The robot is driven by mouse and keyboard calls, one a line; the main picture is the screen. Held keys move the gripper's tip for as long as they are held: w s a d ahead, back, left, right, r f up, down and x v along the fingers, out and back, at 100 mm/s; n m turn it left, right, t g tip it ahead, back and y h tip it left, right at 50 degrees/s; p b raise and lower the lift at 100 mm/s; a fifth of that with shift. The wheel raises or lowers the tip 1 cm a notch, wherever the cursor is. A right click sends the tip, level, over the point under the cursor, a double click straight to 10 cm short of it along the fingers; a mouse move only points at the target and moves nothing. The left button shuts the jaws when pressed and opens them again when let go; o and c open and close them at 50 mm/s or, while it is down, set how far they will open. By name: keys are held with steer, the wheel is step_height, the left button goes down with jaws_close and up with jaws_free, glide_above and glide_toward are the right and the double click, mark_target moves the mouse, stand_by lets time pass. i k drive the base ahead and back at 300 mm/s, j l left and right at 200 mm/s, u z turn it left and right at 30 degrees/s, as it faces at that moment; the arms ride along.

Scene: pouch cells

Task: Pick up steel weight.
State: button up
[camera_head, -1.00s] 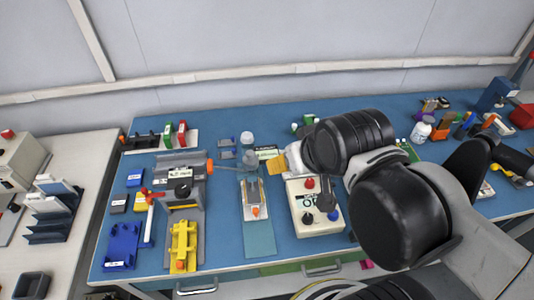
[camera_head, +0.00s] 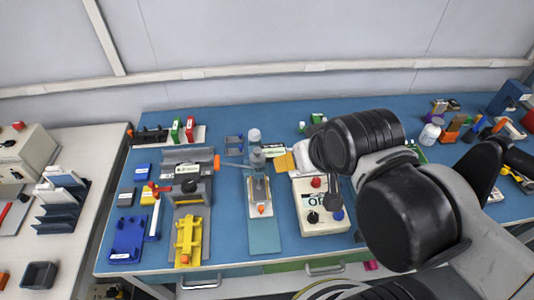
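I cannot tell for certain which thing is the steel weight. A grey upright metal piece (camera_head: 257,159) stands at the far end of the teal strip (camera_head: 264,236), with a thin rod and an orange tip on its left. Two small grey blocks (camera_head: 233,145) lie just left of it. My arm fills the right of the view, and its black joints hide the bench behind them. A dark shape (camera_head: 332,190) below the upper joint, over the white control box (camera_head: 311,221), may be part of my gripper. Its fingers cannot be made out.
A yellow fixture (camera_head: 188,236), a blue tray (camera_head: 128,238) and a grey press stand on the left of the blue bench. Bottles and coloured tools crowd the right end. A white side table with a grey bin (camera_head: 38,275) is at the far left. The front bench edge has drawer handles.

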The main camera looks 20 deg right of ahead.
mark_target(258, 158)
steer(key=k+j+z, duration=0.1)
steer(key=j+z, duration=0.15)
steer(key=j, duration=0.2)
steer(key=k+j+z, duration=0.25)
steer(key=j, duration=0.2)
steer(key=k+j+z, duration=0.2)
steer(key=j, duration=0.25)
steer(key=k+j+z, duration=0.1)
steer(key=j+z, duration=0.15)
steer(key=j, duration=0.15)
